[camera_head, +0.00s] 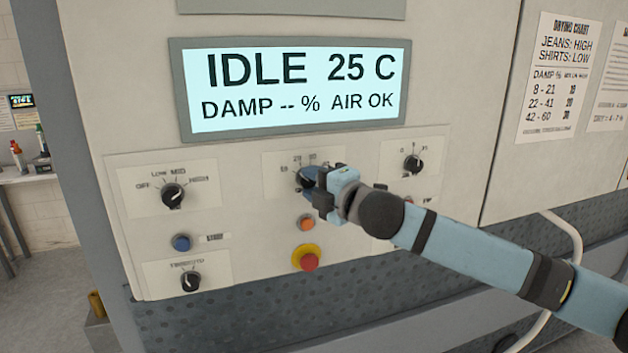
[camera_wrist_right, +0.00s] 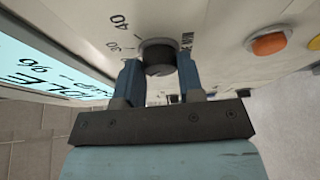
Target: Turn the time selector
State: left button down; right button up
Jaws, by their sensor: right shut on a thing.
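The time selector is a black round knob (camera_head: 304,178) in the middle of the machine's control panel, with minute numbers around it. It also shows in the right wrist view (camera_wrist_right: 159,57), with 30 and 40 printed at its upper left and MIN beside it. My right gripper (camera_head: 316,184) is at this knob, its blue fingers on either side of it. In the wrist view, the right gripper (camera_wrist_right: 158,72) is shut on the knob. The fingers and wrist hide part of the dial, and its pointer setting is not clear. My left gripper is not in view.
The display (camera_head: 295,88) above reads IDLE 25 C, DAMP -- %, AIR OK. An orange button (camera_head: 306,222) and a red stop button (camera_head: 308,258) sit below the knob. Other knobs are at the left (camera_head: 173,195), lower left (camera_head: 190,281) and right (camera_head: 413,164).

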jog(key=shift+n, duration=0.9)
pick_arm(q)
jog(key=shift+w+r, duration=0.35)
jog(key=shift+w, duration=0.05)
pick_arm(e)
jog(key=shift+n+g+h, duration=0.3)
jog(key=shift+h, duration=0.1)
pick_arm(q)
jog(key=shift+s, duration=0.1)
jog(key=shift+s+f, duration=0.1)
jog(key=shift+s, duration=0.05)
pick_arm(e)
jog(key=o, duration=0.9)
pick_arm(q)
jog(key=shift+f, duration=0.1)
